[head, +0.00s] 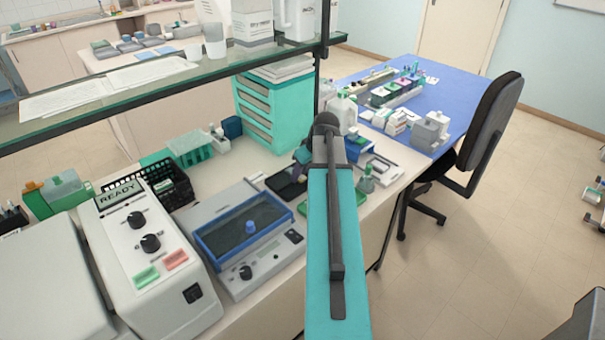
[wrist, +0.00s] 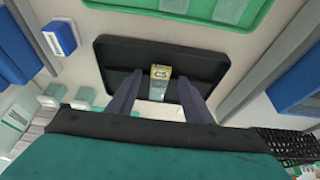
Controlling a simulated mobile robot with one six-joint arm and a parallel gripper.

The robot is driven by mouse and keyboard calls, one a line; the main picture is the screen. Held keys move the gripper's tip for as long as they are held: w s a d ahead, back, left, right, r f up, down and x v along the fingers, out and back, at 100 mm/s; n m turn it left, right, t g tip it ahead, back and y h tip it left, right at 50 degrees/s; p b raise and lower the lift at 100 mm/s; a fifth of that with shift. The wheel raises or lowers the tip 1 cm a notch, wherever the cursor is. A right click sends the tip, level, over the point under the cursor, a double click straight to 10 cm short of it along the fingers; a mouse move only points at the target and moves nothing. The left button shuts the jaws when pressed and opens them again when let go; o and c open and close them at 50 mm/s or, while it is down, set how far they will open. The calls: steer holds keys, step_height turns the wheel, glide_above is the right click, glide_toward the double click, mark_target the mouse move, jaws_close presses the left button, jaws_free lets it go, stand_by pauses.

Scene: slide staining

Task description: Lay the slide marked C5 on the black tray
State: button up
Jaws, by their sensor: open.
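The black tray (wrist: 215,66) lies flat on the bench below my gripper in the wrist view. In the head view the black tray (head: 283,187) shows just left of my arm, which covers part of it. A slide with a yellow label end (wrist: 160,83) appears to lie on the tray, near its middle. The mark on its label is too small to read. My gripper (wrist: 160,77) is open, with one dark finger on each side of the slide and visible gaps between. In the head view my arm hides the slide and most of the gripper.
A green tray (wrist: 182,8) with pale slides lies beyond the black tray in the wrist view. A small blue-and-white box (wrist: 60,38) is left of it. In the head view, a blue-framed grey machine (head: 245,225) and a black crate (head: 165,180) stand left of my arm.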

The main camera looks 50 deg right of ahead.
steer(key=b+v, duration=0.2)
steer(key=v, duration=1.1)
steer(key=shift+b, duration=0.4)
stand_by(0.7)
